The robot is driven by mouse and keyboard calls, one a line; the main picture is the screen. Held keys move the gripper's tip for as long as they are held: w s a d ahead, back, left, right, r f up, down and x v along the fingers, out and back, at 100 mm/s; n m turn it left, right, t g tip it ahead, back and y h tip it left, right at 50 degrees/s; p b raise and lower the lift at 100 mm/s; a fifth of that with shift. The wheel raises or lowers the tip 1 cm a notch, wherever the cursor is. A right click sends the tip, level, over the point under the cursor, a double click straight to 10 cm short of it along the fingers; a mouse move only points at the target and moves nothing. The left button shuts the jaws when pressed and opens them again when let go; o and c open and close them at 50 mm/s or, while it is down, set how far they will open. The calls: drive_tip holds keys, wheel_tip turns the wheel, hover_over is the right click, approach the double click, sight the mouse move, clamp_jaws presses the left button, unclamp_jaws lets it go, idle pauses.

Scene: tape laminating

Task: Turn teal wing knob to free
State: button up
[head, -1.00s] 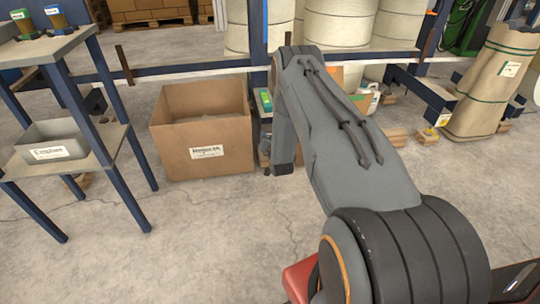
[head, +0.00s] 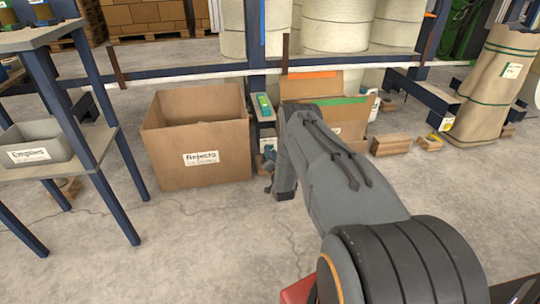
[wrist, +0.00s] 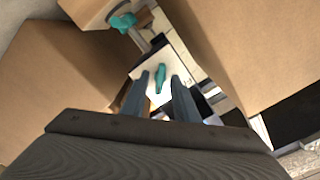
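My gripper (wrist: 160,80) shows in the wrist view with its two dark fingers apart and nothing between them. A narrow teal piece (wrist: 161,76), which looks like a wing knob seen edge-on, lies beyond the fingertips on a pale plate, in line with the gap. A second teal, winged piece (wrist: 123,22) sits at the upper left, clear of the fingers. I cannot tell which one is the task's knob. In the head view a teal-topped fixture (head: 263,104) stands by the blue post, and my arm hides much of what is below it.
The Rejects box (head: 200,172) stands left of my arm, and an open carton (head: 345,122) stands behind it. Cardboard walls flank the gripper closely in the wrist view. A shelf with the Empties bin (head: 38,153) is at left. Open floor lies in front.

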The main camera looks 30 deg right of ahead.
drive_tip(key=shift+w+d, duration=0.1)
drive_tip(key=shift+w, duration=0.2)
clamp_jaws()
